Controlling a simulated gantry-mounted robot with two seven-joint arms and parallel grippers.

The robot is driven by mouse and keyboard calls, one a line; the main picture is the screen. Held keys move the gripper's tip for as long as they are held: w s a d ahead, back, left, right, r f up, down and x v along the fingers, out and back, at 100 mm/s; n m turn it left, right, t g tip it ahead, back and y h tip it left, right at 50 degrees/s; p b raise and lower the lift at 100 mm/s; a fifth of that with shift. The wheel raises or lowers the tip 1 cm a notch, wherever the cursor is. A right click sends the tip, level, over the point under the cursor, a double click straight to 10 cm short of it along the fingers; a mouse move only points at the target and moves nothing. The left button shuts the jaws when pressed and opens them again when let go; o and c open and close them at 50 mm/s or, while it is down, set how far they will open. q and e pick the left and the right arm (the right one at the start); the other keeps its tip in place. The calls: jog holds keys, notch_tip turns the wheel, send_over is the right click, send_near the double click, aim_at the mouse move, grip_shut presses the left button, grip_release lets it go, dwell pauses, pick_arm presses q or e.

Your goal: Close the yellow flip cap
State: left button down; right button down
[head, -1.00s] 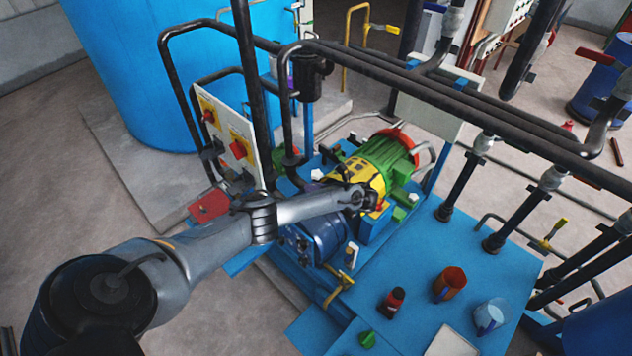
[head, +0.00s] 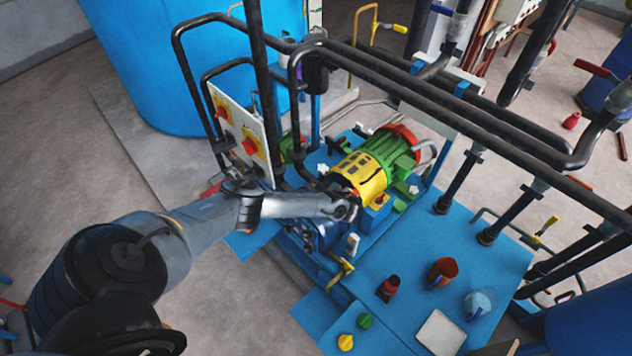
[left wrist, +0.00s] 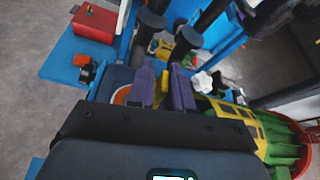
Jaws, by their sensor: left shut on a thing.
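My left gripper (head: 350,212) is low beside the motor-and-pump unit, at the near-left end of its yellow slotted cover (head: 360,172). In the left wrist view, the purple-grey fingers of this gripper (left wrist: 165,86) are shut on a small yellow piece, which I take for the yellow flip cap (left wrist: 164,82). Only a narrow strip of it shows between the fingers. The head view does not show the cap clearly, so I cannot tell how far it is tilted. My right gripper is not in view.
Black pipes (head: 450,115) cross above and behind the unit. A control panel (head: 240,130) with red knobs stands left of the gripper.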

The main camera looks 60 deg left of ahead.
pick_arm(q)
jog(key=shift+s+d+f+n+t+y+p, duration=0.1)
jog(key=shift+s+f+n+t+y+p, duration=0.15)
jog(key=shift+s+n+t, duration=0.25)
jog(key=shift+s+d+f+n+t+y+p, duration=0.15)
jog(key=shift+s+n+t+p, duration=0.2)
jog(key=shift+n, duration=0.25)
jog(key=shift+s+d+f+n+t+y, duration=0.15)
jog(key=shift+n+t, duration=0.15)
jog(key=shift+n, duration=0.2)
jog(key=shift+s+a+f+n+t+y, duration=0.15)
jog(key=shift+n+t, duration=0.1)
jog(key=shift+n, duration=0.25)
jog(key=shift+s+d+f+n+t+y, duration=0.15)
jog(key=shift+n+t+y, duration=0.1)
jog(key=shift+n, duration=0.3)
jog(key=shift+s+f+n+t+y, duration=0.15)
jog(key=shift+n+y, duration=0.1)
jog(key=shift+n, duration=0.3)
jog(key=n, duration=0.1)
jog(key=f+n+y, duration=0.1)
jog(key=shift+s+d+f+n+t+b, duration=0.1)
jog(key=shift+s+n+t+b, duration=0.2)
jog(key=shift+n, duration=0.1)
jog(key=shift+s+f+n+t+y+b, duration=0.1)
jog(key=shift+f+n+t+y+b, duration=0.3)
jog(key=shift+n, duration=0.8)
jog(key=shift+f, duration=0.1)
